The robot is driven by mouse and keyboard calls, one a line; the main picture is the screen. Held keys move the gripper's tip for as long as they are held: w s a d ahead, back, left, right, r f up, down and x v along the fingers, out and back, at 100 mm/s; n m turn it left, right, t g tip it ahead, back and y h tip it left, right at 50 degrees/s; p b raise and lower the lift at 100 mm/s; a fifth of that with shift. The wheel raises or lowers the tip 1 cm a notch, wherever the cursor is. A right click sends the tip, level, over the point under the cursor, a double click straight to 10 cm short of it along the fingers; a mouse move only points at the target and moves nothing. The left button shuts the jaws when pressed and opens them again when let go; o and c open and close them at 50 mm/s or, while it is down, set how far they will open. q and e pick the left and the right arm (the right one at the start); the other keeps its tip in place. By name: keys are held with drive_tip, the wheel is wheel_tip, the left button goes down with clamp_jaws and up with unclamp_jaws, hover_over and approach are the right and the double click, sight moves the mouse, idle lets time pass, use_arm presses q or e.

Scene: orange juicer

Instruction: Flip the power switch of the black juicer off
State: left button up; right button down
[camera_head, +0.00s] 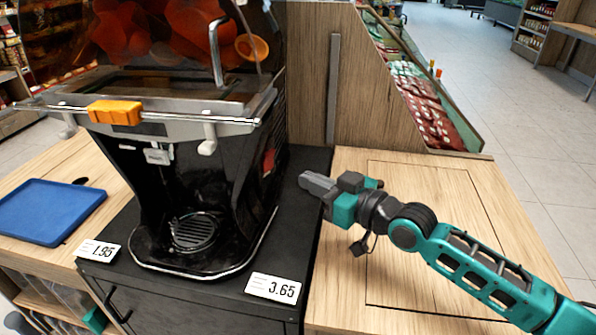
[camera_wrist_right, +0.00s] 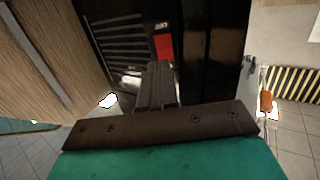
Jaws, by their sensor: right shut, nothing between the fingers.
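The black juicer (camera_head: 215,190) stands on a black cabinet, with oranges behind its clear cover. On its right side is a red switch (camera_head: 269,161); it also shows in the wrist view as a red patch (camera_wrist_right: 164,47), beside dark vent slats. Whether the switch is on or off cannot be told. My right gripper (camera_head: 318,183) is shut and empty, pointing left toward the juicer's side, apart from it in the head view. In the wrist view its closed fingers (camera_wrist_right: 157,85) point at the area just below the red switch.
A blue tray (camera_head: 48,211) lies on the wooden counter at left. Price cards (camera_head: 273,288) stand at the cabinet's front edge. A wooden panel (camera_head: 350,75) rises behind the juicer's right side. The wooden counter at right (camera_head: 400,185) is bare under my arm.

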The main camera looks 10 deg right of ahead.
use_arm(q)
drive_tip(key=shift+w+a+r, duration=0.25)
drive_tip(key=shift+w+r, duration=0.1)
drive_tip(key=shift+r, duration=0.1)
use_arm(e)
drive_tip(key=v, duration=0.5)
drive_tip(key=shift+s+d+r, duration=0.15)
drive_tip(key=shift+s+d, duration=0.1)
drive_tip(key=shift+s, duration=0.05)
